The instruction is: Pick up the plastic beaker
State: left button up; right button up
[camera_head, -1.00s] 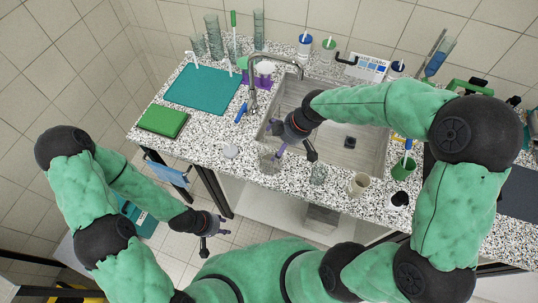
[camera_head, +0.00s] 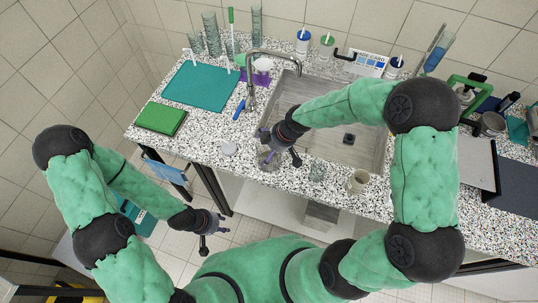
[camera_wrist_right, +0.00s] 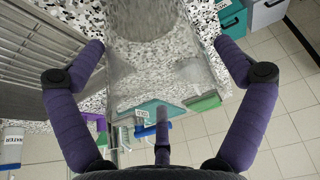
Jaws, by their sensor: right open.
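A clear see-through beaker (camera_head: 267,161) stands near the front edge of the speckled counter, left of the sink; it looks like the plastic beaker. My right gripper (camera_head: 279,148) is open just above and beside it, pointing down. In the right wrist view the clear beaker (camera_wrist_right: 150,62) fills the space between the two spread fingers of the right gripper (camera_wrist_right: 160,45). I cannot tell whether either finger touches it. My left gripper (camera_head: 214,232) hangs low in front of the counter, empty, its fingers apart.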

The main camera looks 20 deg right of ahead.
jog(key=c, duration=0.9)
jog(key=shift+r, duration=0.1)
jog(key=shift+c, duration=0.2)
